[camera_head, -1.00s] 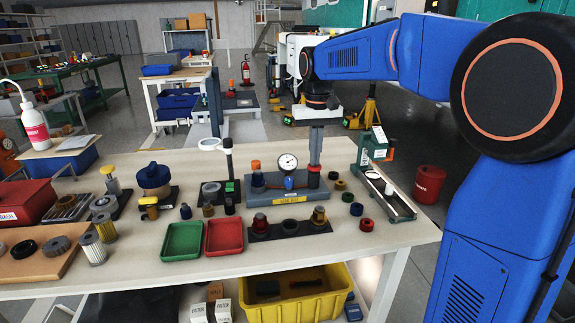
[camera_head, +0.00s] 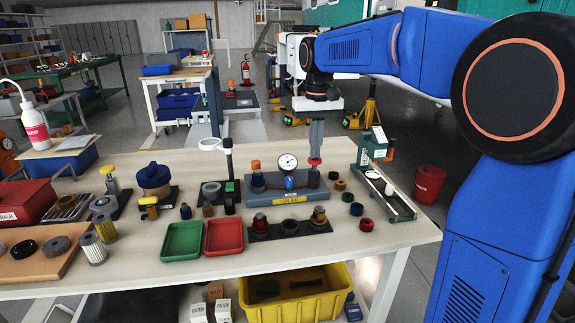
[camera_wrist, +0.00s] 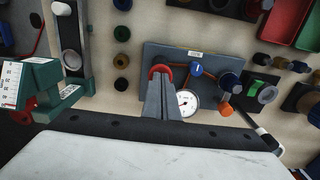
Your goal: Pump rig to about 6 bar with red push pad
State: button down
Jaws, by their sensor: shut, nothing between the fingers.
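The grey pump rig (camera_head: 289,190) stands on the bench with a yellow label on its front. Its white dial gauge (camera_head: 287,162) faces me; the needle is too small to read surely. It also shows in the wrist view (camera_wrist: 187,103). The red push pad (camera_head: 315,161) sits above a dark cylinder at the rig's right end. In the wrist view the pad (camera_wrist: 161,69) shows just beyond the fingertips. My gripper (camera_head: 316,156) is shut, empty and pointing down, right over the pad. I cannot tell whether the tips touch it.
A blue knob (camera_head: 289,182) and an orange-capped part (camera_head: 255,165) are on the rig. A dark strip with fittings (camera_head: 290,229) lies in front. A green-ended stand (camera_head: 374,145) is close on the right. Red (camera_head: 223,250) and green trays lie front left.

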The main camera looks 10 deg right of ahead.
notch_tip(320, 180, up, 7)
dwell(0.9)
jog(key=shift+s, duration=0.1)
dwell(0.7)
jog(key=s+d+f+t, duration=0.1)
jog(key=s+d+f, duration=0.15)
jog(key=s, duration=0.65)
jog(key=s+d+f+t, duration=0.15)
jog(key=s+f, duration=0.25)
jog(key=s, duration=0.6)
jog(key=s+d+f+t, duration=0.2)
jog(key=s+d+f, duration=0.1)
jog(key=s+f, duration=1.1)
jog(key=shift+s, duration=0.15)
